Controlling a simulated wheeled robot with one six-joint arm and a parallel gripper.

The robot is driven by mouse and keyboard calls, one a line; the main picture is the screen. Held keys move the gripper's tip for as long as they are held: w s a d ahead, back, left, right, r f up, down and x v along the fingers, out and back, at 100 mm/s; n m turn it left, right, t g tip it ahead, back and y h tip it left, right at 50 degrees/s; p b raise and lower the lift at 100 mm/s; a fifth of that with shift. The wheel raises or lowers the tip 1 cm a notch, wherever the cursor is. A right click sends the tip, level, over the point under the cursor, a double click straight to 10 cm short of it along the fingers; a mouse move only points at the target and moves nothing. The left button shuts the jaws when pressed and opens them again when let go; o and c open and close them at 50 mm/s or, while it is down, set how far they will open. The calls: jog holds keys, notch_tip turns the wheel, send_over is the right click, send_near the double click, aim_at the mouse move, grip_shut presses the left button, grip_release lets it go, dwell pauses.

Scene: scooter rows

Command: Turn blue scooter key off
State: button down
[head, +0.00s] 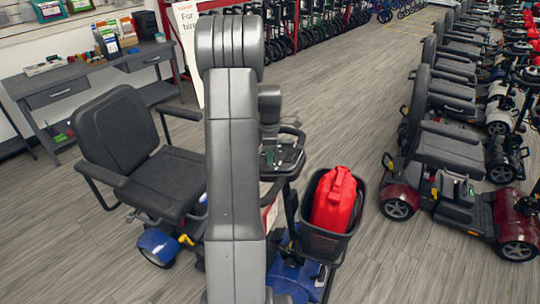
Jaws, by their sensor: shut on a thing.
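The blue scooter (158,244) stands just ahead of me, with a black seat (160,180), blue body parts and a front basket. Its tiller console (287,156) is partly behind my arm. My gripper (269,150) is lowered at the left side of the console, and my own arm covers much of it. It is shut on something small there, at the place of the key. The key itself is too hidden to see, so its turned position cannot be told.
A dark red scooter (450,205) leads a row on the right. A grey desk (60,95) stands at the left. Open floor lies between the scooters.

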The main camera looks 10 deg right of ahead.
jog(key=shift+n, duration=0.6)
jog(key=c, duration=1.4)
grip_release()
notch_tip(320, 180, up, 14)
jog(key=w+b, duration=0.1)
jog(key=shift+f, duration=0.15)
jog(key=f, duration=0.9)
jog(key=s+f+p, duration=0.1)
jog(key=f, duration=0.3)
jog(key=shift+f, duration=0.35)
